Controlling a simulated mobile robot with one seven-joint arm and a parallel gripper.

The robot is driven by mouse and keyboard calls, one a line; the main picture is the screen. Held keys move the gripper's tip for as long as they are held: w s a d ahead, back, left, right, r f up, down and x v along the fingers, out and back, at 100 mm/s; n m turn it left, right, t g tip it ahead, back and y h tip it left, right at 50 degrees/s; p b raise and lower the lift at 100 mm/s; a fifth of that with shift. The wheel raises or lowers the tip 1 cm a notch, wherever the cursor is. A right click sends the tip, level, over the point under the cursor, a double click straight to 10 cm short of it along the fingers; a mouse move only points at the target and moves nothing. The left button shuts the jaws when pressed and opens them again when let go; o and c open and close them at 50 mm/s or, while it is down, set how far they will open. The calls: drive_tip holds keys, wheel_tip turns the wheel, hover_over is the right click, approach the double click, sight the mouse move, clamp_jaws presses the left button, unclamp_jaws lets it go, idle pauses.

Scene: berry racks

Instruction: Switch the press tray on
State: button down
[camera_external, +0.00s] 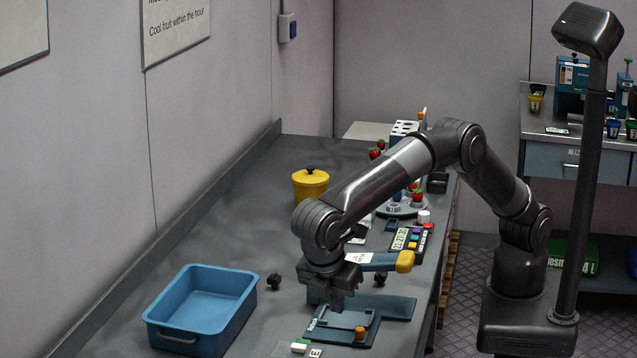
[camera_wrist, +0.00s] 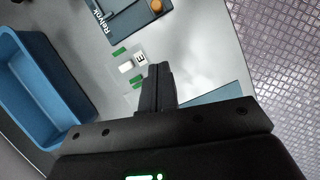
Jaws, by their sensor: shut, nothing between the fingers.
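A blue-grey flat tray (camera_external: 336,328) with an orange knob (camera_external: 360,333) lies on the bench below my gripper (camera_external: 337,304). I cannot tell for sure that it is the press tray. In the wrist view the tray (camera_wrist: 124,22) shows at the top with a printed label. A small white-and-green block (camera_external: 299,347) sits at the near bench edge beside a card marked "E" (camera_external: 315,352). The block (camera_wrist: 126,67) and card (camera_wrist: 140,58) also show in the wrist view. My gripper (camera_wrist: 158,70) is shut and empty, pointing down above the bench, apart from the tray and block.
A blue basin (camera_external: 205,305) stands at the left. A blue bar with a yellow end (camera_external: 404,262) reaches across behind my gripper. Black knobs (camera_external: 274,281), a yellow pot (camera_external: 310,186) and a colour-button panel (camera_external: 410,240) stand farther back. Bare bench lies between basin and tray.

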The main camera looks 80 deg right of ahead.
drive_tip(key=shift+s+a+f, duration=0.4)
drive_tip(key=shift+a+f, duration=0.05)
drive_tip(key=shift+a, duration=0.2)
drive_tip(key=shift+f, duration=0.1)
drive_tip(key=x, duration=1)
drive_tip(key=shift+d, duration=0.2)
drive_tip(key=shift+s+d, duration=0.25)
drive_tip(key=shift+d, duration=0.8)
drive_tip(key=shift+s+d, duration=0.15)
drive_tip(key=shift+d, duration=0.7)
drive_tip(key=shift+d, duration=0.1)
approach(366, 319)
drive_tip(key=x, duration=0.5)
drive_tip(key=shift+f, duration=0.15)
